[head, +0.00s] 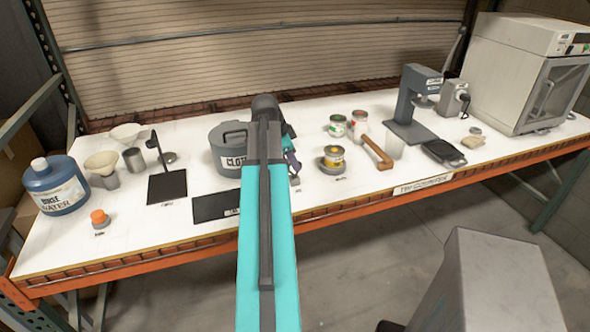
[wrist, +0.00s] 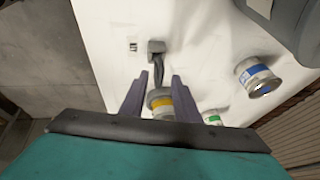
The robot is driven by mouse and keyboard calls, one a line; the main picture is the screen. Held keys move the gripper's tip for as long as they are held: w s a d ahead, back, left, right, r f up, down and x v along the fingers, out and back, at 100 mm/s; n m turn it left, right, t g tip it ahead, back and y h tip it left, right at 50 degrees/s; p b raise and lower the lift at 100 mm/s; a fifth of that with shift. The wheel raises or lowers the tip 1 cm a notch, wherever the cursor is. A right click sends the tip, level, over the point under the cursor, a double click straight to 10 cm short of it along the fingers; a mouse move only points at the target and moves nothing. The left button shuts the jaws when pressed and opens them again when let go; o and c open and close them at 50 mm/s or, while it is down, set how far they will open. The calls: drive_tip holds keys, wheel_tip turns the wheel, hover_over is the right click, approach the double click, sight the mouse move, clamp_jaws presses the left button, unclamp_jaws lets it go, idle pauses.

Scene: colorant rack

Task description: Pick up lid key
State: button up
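In the wrist view, a small dark grey piece with a square block end (wrist: 156,46) and a curved dark shank (wrist: 159,70) is probably the lid key. It is on or just above the white counter, beside a small printed label. My gripper (wrist: 160,75) is open, with its two purple-grey fingers apart on either side of the shank. I cannot tell whether either finger touches it. In the head view, my arm hides much of this spot, and the gripper (head: 293,166) points down at the counter.
A grey lidded pot marked CLOTH (head: 229,150) stands left of my arm. A wooden-handled tool (head: 377,154) lies right. The counter's front edge (head: 400,190) is near.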

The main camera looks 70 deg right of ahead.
clamp_jaws()
drive_tip(key=shift+r, duration=0.2)
drive_tip(key=shift+r+b, duration=0.75)
drive_tip(key=shift+r, duration=0.75)
drive_tip(key=s+a+r+b, duration=0.1)
drive_tip(key=s+a+b, duration=0.3)
drive_tip(key=a, duration=1)
drive_tip(key=shift+s+r+b, duration=0.3)
drive_tip(key=shift+s+r, duration=0.05)
drive_tip(key=shift+s, duration=1.25)
